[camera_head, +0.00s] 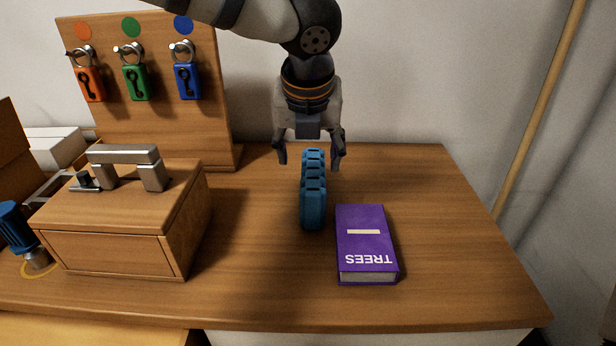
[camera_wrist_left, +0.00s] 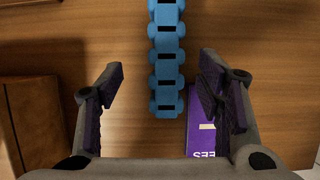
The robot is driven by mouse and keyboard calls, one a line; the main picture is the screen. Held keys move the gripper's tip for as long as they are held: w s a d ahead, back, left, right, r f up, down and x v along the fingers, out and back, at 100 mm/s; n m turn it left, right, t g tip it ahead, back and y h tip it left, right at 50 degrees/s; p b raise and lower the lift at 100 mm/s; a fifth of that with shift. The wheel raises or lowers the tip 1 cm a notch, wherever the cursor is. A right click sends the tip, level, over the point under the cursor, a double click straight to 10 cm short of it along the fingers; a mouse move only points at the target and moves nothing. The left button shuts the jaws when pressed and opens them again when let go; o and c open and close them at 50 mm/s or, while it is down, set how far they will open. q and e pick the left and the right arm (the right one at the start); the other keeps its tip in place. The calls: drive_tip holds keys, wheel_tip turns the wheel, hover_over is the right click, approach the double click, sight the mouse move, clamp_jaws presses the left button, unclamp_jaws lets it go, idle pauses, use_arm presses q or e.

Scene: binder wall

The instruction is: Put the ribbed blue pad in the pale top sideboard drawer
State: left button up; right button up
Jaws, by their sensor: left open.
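The ribbed blue pad (camera_head: 313,190) stands on edge on the wooden sideboard top (camera_head: 440,215), its long side running front to back. In the left wrist view the pad (camera_wrist_left: 166,60) runs down between the finger lines and ends near the fingertips. My left gripper (camera_head: 309,157) is open above the pad's far end, with one finger on either side; it also shows in the wrist view (camera_wrist_left: 162,85). I cannot tell whether a finger touches the pad. A pale whitish front (camera_head: 370,338) shows below the top's front edge, mostly cut off. My right gripper is not in view.
A purple book (camera_head: 366,240) lies close right of the pad. A wooden box (camera_head: 115,252) with a metal handle stands left, and a padlock board (camera_head: 150,60) behind. A blue-handled tool (camera_head: 15,228) is at far left. A yellowish wood surface (camera_head: 90,330) shows at lower left. The right side is clear.

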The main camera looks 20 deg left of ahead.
sight(310, 171)
use_arm(q)
drive_tip(key=x, duration=0.4)
drive_tip(key=shift+s+d, duration=0.15)
drive_tip(key=x, duration=0.3)
drive_tip(key=b+x, duration=0.1)
drive_tip(key=x, duration=0.1)
drive_tip(key=shift+w+d+f, duration=0.2)
drive_tip(key=shift+w+f, duration=0.05)
drive_tip(key=shift+w, duration=0.1)
drive_tip(key=shift+r, duration=0.15)
drive_tip(key=c, duration=1.1)
